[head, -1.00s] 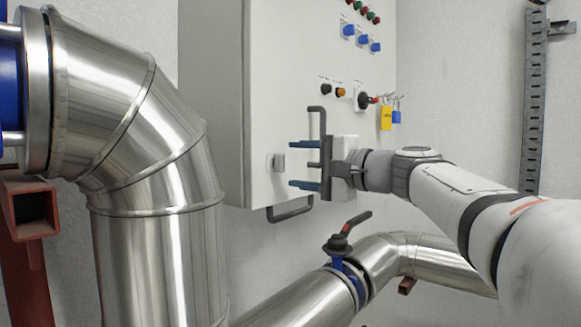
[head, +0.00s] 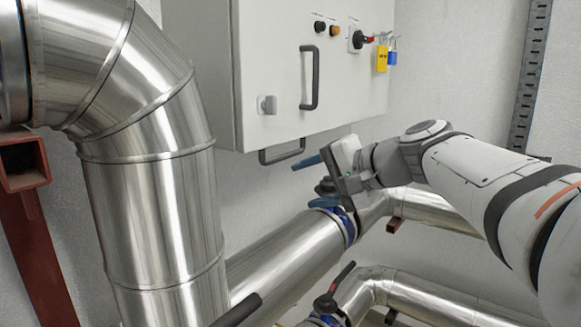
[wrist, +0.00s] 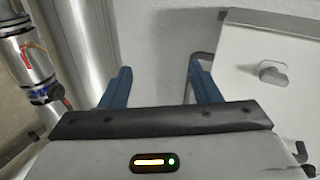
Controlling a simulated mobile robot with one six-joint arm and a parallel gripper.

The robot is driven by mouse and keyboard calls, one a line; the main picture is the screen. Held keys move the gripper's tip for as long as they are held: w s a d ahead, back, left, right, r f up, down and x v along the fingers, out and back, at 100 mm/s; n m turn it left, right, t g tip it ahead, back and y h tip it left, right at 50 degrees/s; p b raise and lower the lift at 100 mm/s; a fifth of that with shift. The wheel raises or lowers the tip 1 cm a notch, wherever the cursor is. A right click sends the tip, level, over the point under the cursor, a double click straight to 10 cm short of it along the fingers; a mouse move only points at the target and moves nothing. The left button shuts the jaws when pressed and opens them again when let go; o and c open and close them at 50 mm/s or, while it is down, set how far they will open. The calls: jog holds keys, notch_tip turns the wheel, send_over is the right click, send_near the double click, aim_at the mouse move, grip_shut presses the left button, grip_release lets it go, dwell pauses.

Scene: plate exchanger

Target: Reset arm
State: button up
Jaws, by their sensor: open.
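My gripper (head: 318,183) is open and empty in the head view, at the end of my white arm reaching in from the right. It is tilted, just below the control cabinet (head: 285,70) and in front of a valve (head: 327,186) on a steel pipe, which it partly hides. In the wrist view, the two blue fingers of my gripper (wrist: 161,80) stand wide apart with pale wall between them. A steel pipe (wrist: 85,50) is beside the left finger. The cabinet (wrist: 275,95) is on the right.
The cabinet has a dark vertical handle (head: 315,78), a latch (head: 267,104), a rotary switch (head: 357,40), and yellow (head: 382,58) and blue padlocks (head: 392,58). A large bent steel pipe (head: 155,190) fills the left. A lower valve (head: 327,303) is at bottom. Bare wall (head: 445,85) lies right of the cabinet.

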jog(key=s+d+f+n+g+h+p, duration=0.2)
jog(key=s+d+f+h, duration=0.3)
jog(key=s+f, duration=0.4)
jog(key=s+d+f+n+g+h+p, duration=0.3)
jog(key=s+f, duration=0.6)
jog(key=f, duration=0.3)
jog(key=shift+s+d+f+n+g+h, duration=0.2)
jog(key=shift+d+f+n+g+h, duration=0.2)
jog(key=shift+d+n+h, duration=0.55)
jog(key=shift+d, duration=0.25)
